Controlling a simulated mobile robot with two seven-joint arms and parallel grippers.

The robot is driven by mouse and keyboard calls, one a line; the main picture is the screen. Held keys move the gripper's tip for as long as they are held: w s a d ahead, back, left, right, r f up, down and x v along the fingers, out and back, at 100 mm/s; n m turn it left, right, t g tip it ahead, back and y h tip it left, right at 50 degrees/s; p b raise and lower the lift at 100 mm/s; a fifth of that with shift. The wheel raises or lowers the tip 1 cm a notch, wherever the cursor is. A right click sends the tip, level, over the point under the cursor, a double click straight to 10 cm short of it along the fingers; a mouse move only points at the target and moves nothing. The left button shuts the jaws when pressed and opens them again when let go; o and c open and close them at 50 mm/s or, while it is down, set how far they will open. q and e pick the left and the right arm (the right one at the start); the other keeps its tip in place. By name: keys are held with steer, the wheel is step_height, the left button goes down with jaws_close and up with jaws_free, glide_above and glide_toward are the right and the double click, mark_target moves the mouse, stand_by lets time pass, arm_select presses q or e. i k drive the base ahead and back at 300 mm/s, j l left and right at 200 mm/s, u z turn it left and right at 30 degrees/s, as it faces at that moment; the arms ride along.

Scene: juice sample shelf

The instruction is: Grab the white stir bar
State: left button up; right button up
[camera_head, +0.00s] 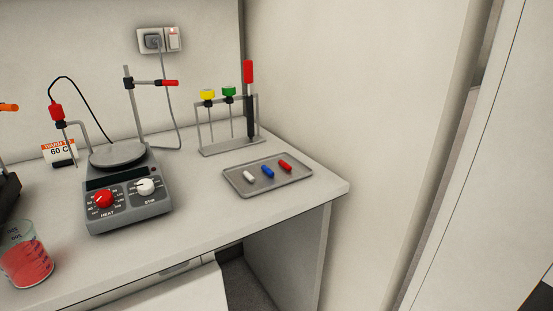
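The white stir bar (249,176) lies on a shallow grey metal tray (281,187) near the right end of the counter. It is the leftmost of three small bars on the tray. A blue bar (267,171) and a red bar (286,165) lie to its right, apart from it. Neither of my grippers shows in the head view.
A hot plate stirrer (128,198) stands left of the tray. Behind the tray is a rack (232,145) with yellow, green and red-handled tools. A beaker of red liquid (25,259) stands front left. The counter (215,215) is clear before the tray; a wall (340,90) rises right.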

mark_target(248, 176)
steer(key=i+j+u, duration=0.15)
steer(key=i+u, duration=0.25)
steer(key=i+l+u, duration=0.1)
steer(key=i+u, duration=0.35)
steer(key=i, duration=0.2)
